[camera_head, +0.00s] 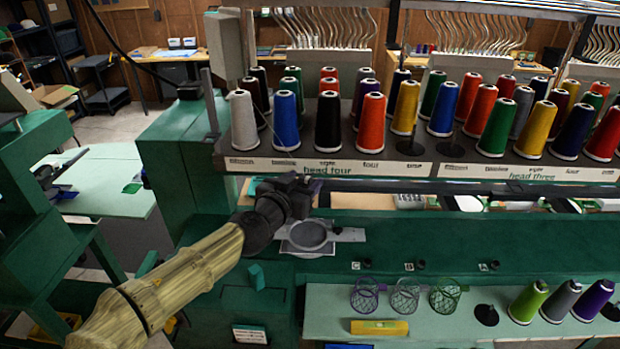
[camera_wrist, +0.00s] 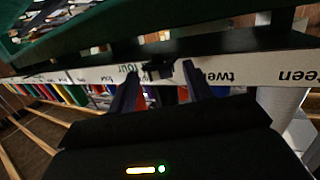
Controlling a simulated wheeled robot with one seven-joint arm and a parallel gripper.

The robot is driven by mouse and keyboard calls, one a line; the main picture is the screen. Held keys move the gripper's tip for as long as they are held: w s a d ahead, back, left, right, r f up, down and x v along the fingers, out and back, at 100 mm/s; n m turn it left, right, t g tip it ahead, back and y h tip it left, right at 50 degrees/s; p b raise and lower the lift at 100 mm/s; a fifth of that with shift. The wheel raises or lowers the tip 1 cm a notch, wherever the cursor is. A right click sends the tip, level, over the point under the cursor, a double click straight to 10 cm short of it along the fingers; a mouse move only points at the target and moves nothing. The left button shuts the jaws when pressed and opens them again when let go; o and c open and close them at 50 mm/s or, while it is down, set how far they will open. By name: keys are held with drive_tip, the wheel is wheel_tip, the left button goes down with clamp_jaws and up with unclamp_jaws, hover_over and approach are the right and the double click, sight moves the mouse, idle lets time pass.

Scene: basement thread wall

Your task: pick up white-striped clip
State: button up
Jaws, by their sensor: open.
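My gripper (camera_head: 312,186) is in front of the thread rack's lower edge, under the "head four" label, in the head view. In the wrist view its two dark fingers (camera_wrist: 160,72) are apart. A small black clip-like piece (camera_wrist: 158,69) sits at the edge of the white label strip, in the gap between the fingertips. I cannot make out a white stripe on it, nor whether a finger touches it. In the head view I cannot pick out the clip near my gripper.
The thread rack (camera_head: 408,168) holds several coloured cones above my gripper. A round grey hoop (camera_head: 307,236) lies below my wrist. Wire cups (camera_head: 405,297), a yellow block (camera_head: 379,327) and loose cones stand on the pale lower shelf (camera_head: 460,325). A pale table (camera_head: 110,185) is at left.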

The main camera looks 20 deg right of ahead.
drive_tip(key=shift+s+a+r, duration=0.1)
drive_tip(key=shift+s+a, duration=0.1)
drive_tip(key=shift+w, duration=0.1)
clamp_jaws()
wheel_tip(320, 180, up, 10)
drive_tip(key=b, duration=0.2)
drive_tip(key=shift+d, duration=0.15)
idle(0.4)
